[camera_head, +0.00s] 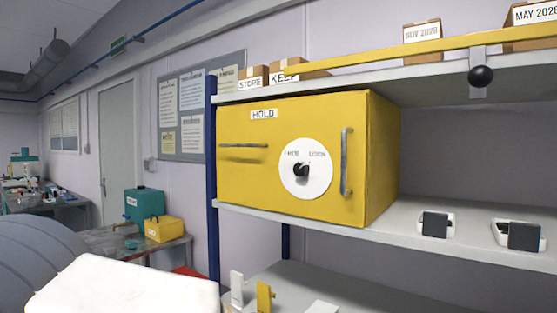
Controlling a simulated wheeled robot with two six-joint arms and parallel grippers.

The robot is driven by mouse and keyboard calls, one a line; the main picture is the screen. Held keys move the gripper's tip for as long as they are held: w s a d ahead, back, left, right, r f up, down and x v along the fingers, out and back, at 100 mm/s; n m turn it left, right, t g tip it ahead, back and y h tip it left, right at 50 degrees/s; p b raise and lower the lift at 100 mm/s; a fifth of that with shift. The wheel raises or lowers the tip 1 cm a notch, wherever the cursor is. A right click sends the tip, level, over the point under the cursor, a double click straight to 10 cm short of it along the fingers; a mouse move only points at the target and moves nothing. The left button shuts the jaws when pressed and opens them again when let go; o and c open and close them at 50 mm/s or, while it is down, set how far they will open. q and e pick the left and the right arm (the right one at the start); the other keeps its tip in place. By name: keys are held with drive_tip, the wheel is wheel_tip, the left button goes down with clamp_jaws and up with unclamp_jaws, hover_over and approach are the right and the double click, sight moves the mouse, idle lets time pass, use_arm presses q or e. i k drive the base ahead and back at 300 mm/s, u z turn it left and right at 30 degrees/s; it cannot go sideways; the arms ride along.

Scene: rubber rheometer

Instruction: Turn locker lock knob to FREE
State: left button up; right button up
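A yellow locker (232,178) labelled HOLD stands on the shelf. A round white dial (318,185) on its front reads FREE at upper left and LOCK at upper right. The black lock knob (301,170) sits at the middle of the dial. It is too small to tell surely which word it points to. A grey vertical handle (346,162) is right of the dial, and the locker front looks closed. Neither of my grippers shows in the head view.
The shelf (400,238) holds small black-and-white devices (435,225) right of the locker. Boxes (422,42) stand on the shelf above, behind a yellow rail. A black ball (481,76) sits at the upper shelf's edge. White and yellow brackets (264,297) stand below.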

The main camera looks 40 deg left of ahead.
sight(302, 169)
drive_tip(key=z, duration=0.05)
drive_tip(key=k, duration=1.1)
drive_tip(key=u, duration=0.7)
drive_tip(key=i, duration=0.6)
drive_tip(key=z, duration=0.05)
